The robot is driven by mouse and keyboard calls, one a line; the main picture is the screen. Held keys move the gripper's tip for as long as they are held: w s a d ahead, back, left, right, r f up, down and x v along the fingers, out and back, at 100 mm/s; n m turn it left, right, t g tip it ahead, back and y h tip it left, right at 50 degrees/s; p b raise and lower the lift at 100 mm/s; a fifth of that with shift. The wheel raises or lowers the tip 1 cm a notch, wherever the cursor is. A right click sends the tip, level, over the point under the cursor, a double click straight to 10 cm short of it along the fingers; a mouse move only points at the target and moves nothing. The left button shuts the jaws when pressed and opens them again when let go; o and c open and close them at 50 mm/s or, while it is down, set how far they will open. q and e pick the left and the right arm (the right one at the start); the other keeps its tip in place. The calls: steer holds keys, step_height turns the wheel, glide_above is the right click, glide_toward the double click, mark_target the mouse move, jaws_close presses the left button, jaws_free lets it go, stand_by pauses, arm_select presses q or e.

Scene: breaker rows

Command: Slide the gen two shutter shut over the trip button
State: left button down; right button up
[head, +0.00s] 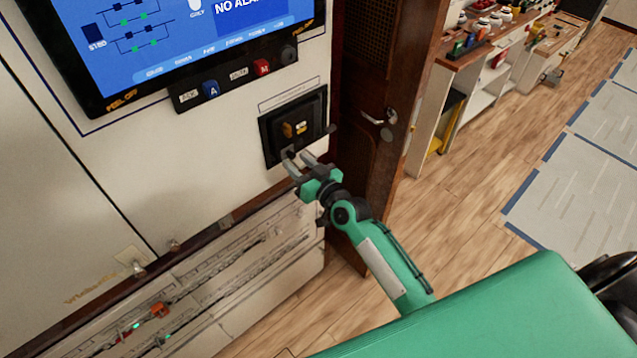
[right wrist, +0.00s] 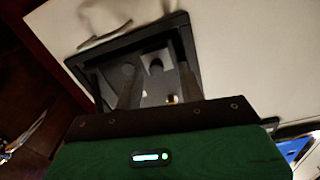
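A square black-framed recess (head: 266,133) is set in the pale panel below the screen; its frame also shows in the right wrist view (right wrist: 190,50). An amber-brown button-like piece (head: 288,130) with a small yellowish part beside it shows inside. The label above is too small to read, and I cannot tell the shutter apart for certain. My right gripper (head: 297,157) is at the frame's lower edge, its fingers apart. In the right wrist view its two fingers (right wrist: 158,85) reach into the frame, with a grey surface and a dark round spot between them. Contact is unclear. My left gripper is out of view.
A blue screen (head: 170,40) is above, with blue (head: 211,89) and red (head: 262,67) buttons under it. A brown wooden door (head: 375,90) with a metal handle stands close to the right. A lower panel (head: 250,285) carries rails.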

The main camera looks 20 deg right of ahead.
steer(key=b+v, duration=0.3)
steer(key=v, duration=0.8)
steer(key=shift+s, duration=0.35)
